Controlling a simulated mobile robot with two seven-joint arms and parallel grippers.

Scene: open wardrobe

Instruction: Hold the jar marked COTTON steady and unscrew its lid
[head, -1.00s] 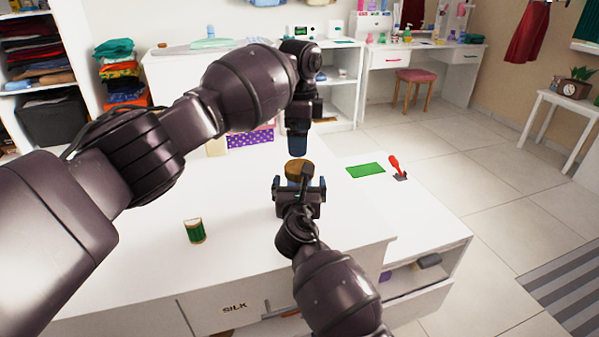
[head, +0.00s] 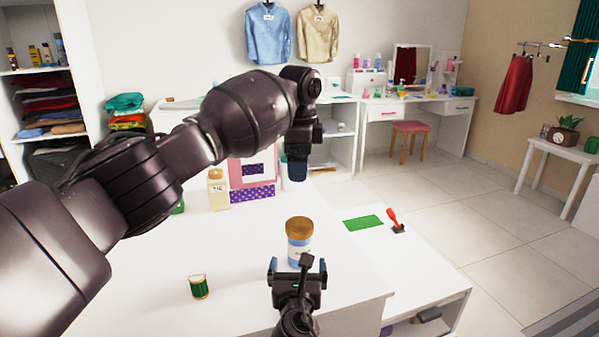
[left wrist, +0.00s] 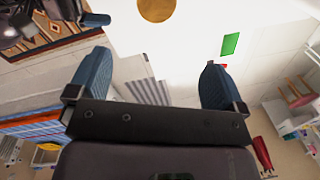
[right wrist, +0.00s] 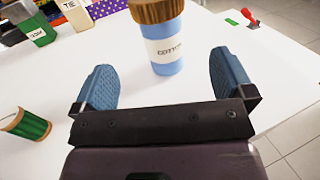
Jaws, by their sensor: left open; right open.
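The COTTON jar (head: 299,250) stands upright on the white counter, a blue and white body with a brown lid (head: 299,227). Its label reads in the right wrist view (right wrist: 168,52). My right gripper (head: 297,268) is open just in front of the jar and apart from it; in the right wrist view the jar stands beyond its spread fingers (right wrist: 163,80). My left gripper (head: 297,172) is open above and behind the jar in the head view. The left wrist view shows the round lid (left wrist: 156,9) at the top edge, beyond the open fingers (left wrist: 147,80).
A green spool (head: 199,288) stands left of the jar. A TIE jar (head: 217,190) and a purple dotted box (head: 252,193) stand at the back left. The counter around the COTTON jar is clear.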

